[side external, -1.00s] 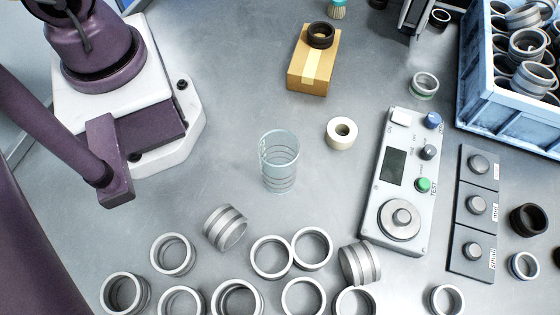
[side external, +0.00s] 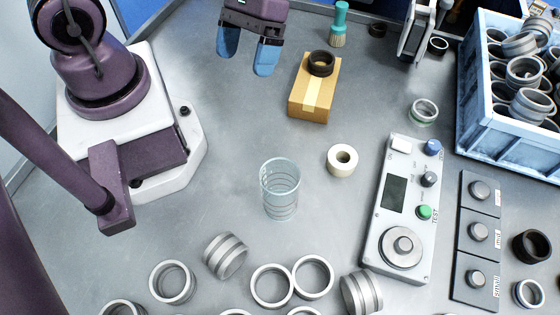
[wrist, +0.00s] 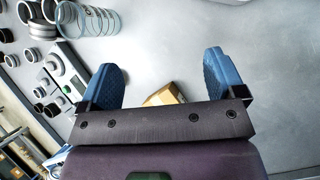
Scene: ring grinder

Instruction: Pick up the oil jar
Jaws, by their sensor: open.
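A clear, ribbed, open-topped glass jar (side external: 280,190), the only jar-like thing I make out, stands upright near the middle of the grey table in the side view. It looks empty. A clear ribbed shape at the top left of the wrist view (wrist: 98,17) looks like the same jar. My gripper (side external: 247,60) has blue fingers and is at the top of the side view, above the table and well behind the jar. In the wrist view my gripper (wrist: 160,72) is open, with nothing between its fingers.
A cardboard box (side external: 316,92) with a dark ring on it stands right of my gripper. A tape roll (side external: 342,160) and a control panel (side external: 402,207) lie right of the jar. Several metal rings lie in front of it. A blue crate (side external: 512,110) is far right.

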